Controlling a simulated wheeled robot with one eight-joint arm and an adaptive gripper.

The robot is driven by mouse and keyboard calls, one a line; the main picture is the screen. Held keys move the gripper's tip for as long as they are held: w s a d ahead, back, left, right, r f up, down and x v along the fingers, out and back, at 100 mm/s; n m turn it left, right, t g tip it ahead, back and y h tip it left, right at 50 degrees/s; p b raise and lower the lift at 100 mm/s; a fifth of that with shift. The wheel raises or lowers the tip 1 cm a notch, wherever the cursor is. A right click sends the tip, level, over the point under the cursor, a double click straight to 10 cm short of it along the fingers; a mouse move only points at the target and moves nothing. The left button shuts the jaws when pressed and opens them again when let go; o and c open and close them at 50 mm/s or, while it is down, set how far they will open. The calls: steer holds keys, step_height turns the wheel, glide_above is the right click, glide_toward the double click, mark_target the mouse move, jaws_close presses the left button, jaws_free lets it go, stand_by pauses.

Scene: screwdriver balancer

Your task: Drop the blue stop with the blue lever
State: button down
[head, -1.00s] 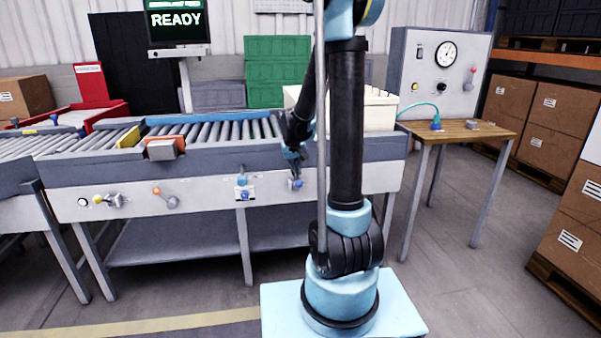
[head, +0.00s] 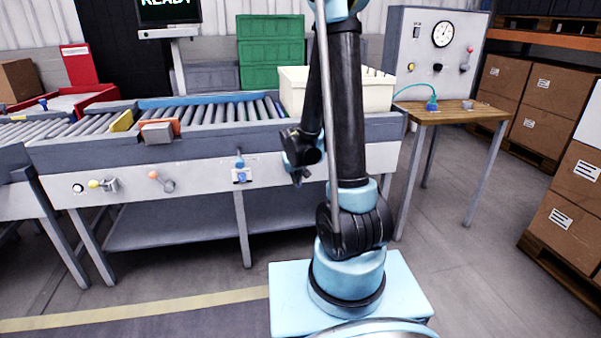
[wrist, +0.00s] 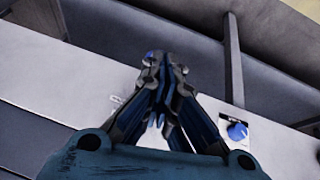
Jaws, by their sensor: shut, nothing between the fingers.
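My gripper (head: 298,182) is low in front of the conveyor's front panel, right of the blue dial plate. In the wrist view my gripper (wrist: 158,68) has its fingers together and empty. A small blue knob (wrist: 150,54) shows right at the fingertips and may be the blue lever's end; whether they touch I cannot tell. The blue dial (wrist: 237,131) on its white plate is apart from the fingers; it also shows in the head view (head: 241,176). The blue stop cannot be made out clearly; my arm hides part of the rollers.
The panel also carries a yellow-knobbed lever (head: 95,184) and an orange-knobbed lever (head: 155,175). A yellow stop (head: 122,121) and an orange stop (head: 172,125) are on the conveyor (head: 75,160). A cream crate (head: 293,90) is behind my arm. A wooden table (head: 455,111) stands right.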

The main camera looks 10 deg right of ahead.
step_height(320, 180, down, 3)
steer(key=shift+s+r, duration=0.1)
steer(key=shift+s, duration=0.05)
stand_by(0.6)
steer(key=s+r, duration=0.4)
steer(key=s, duration=0.8)
steer(key=shift+a+r, duration=0.25)
steer(key=shift+a, duration=0.1)
steer(key=shift+s, duration=0.15)
